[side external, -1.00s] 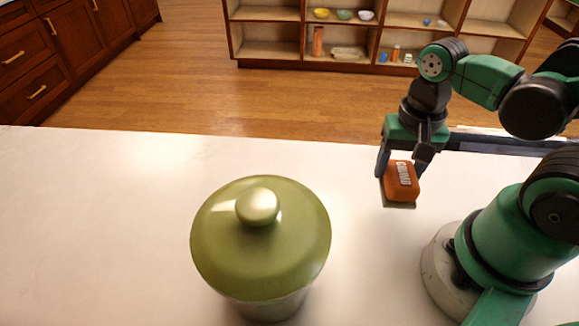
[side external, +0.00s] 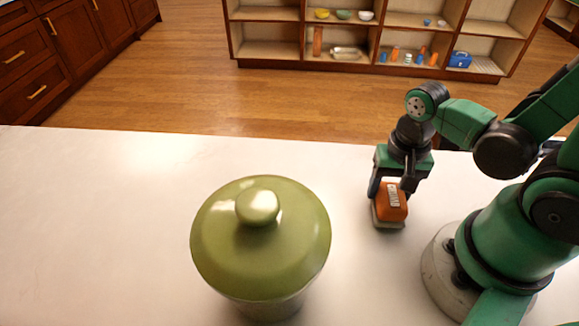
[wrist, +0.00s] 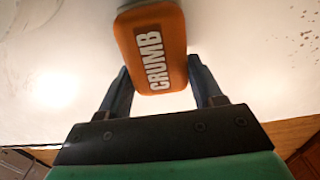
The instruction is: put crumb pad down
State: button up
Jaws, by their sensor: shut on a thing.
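The label reads CRUMB in the wrist view (wrist: 153,60). My gripper (side external: 388,188) is shut on the pad, with one finger on each side of it. The pad is low over the white counter, right of the green pot. I cannot tell whether its underside touches the counter. In the wrist view my gripper's fingers (wrist: 159,85) flank the pad, and the top of the pad is cut off by the frame.
A green lidded pot (side external: 262,240) stands on the white counter (side external: 100,220) left of my gripper. Dark specks (wrist: 307,38) lie on the counter in the wrist view. The counter between pot and pad is clear. A wooden shelf (side external: 340,66) stands behind, beyond the floor.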

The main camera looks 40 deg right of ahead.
aim_at(391, 186)
jog(key=o, duration=1.3)
jog(key=shift+o, duration=0.2)
jog(key=shift+r, duration=0.15)
jog(key=shift+r, duration=5.7)
jog(key=w+a+n+t, duration=0.1)
jog(key=w+n+t, duration=0.6)
jog(key=w+n, duration=0.2)
jog(key=shift+r, duration=0.25)
